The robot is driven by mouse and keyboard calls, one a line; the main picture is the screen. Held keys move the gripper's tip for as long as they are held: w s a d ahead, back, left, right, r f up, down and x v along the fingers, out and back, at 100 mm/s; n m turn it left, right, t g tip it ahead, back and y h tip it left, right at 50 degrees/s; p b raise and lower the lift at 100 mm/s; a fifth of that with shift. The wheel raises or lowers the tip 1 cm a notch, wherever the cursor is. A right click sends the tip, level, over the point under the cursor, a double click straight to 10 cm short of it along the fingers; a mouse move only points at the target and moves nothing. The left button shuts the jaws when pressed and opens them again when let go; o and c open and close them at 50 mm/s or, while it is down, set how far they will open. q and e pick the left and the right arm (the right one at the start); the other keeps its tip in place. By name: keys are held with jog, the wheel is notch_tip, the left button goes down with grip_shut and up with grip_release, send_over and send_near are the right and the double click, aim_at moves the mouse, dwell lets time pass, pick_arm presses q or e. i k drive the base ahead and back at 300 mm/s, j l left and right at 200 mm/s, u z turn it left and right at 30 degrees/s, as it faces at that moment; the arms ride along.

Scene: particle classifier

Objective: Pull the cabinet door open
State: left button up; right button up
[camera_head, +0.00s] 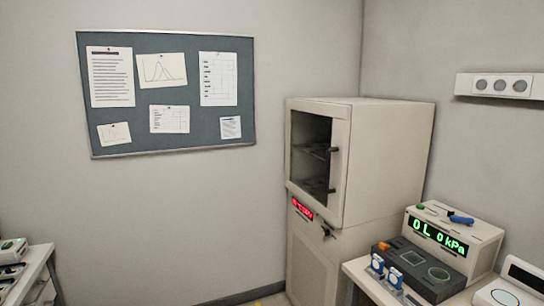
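The cabinet (389,165) is a tall beige unit against the back wall, right of the middle. Its upper door (340,184) has a dark glass window with shelves showing behind it and looks shut. A dark vertical handle (333,169) is on the door's right side. A red lit display (302,209) sits below the door, with a small dark latch or knob (327,231) beside it. Neither of my grippers is in view.
A bench (357,268) on the right holds a device with a green readout (453,240) and a dark instrument (419,271), close to the cabinet's front right. Another bench (37,262) is at the far left. Floor between is mostly out of view.

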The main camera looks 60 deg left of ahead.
aim_at(335, 162)
jog(key=u, duration=1.55)
